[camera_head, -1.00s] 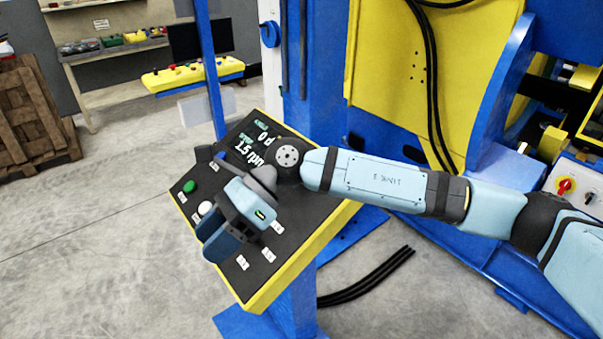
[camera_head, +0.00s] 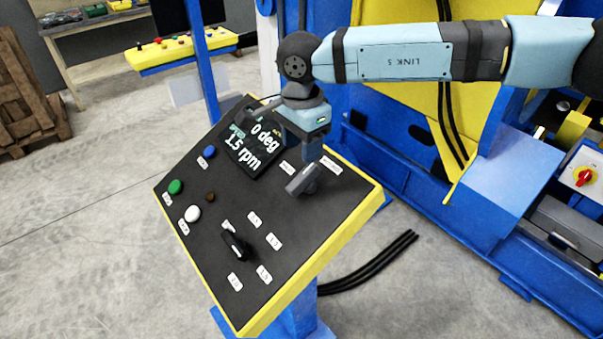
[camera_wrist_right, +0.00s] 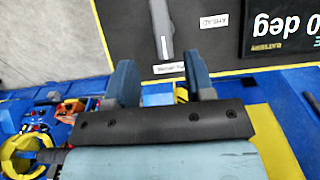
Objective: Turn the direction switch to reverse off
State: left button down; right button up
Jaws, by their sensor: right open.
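The direction switch (camera_head: 303,181) is a grey lever knob on the upper right of the black sloped panel (camera_head: 262,205). A small white label lies on either side of its upper end. In the right wrist view the grey lever (camera_wrist_right: 163,28) lies beyond the fingers, between an "AHEAD" label (camera_wrist_right: 213,22) and another label (camera_wrist_right: 168,68) too blurred to read fully. My right gripper (camera_head: 308,150) is above and just behind the switch; it also shows in the right wrist view (camera_wrist_right: 160,75). It is open, with nothing between its fingers. I cannot tell whether it touches the lever. My left gripper is out of view.
A second, black selector (camera_head: 234,243) sits lower on the panel among several labels. Green (camera_head: 175,187), white (camera_head: 192,213) and blue (camera_head: 209,151) buttons are at its left. A display (camera_head: 255,145) reads "0 deg" and "1.5 rpm". The blue machine frame stands behind.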

aim_at(302, 176)
notch_tip(302, 176, down, 9)
jog(key=shift+w+r+p, duration=0.15)
jog(key=shift+p, duration=0.7)
jog(key=shift+w+f, duration=0.1)
jog(key=shift+f, duration=0.2)
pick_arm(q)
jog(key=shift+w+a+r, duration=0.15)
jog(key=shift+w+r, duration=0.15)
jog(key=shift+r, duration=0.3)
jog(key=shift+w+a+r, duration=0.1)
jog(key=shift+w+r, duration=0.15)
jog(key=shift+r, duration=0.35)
pick_arm(e)
jog(key=c, duration=0.7)
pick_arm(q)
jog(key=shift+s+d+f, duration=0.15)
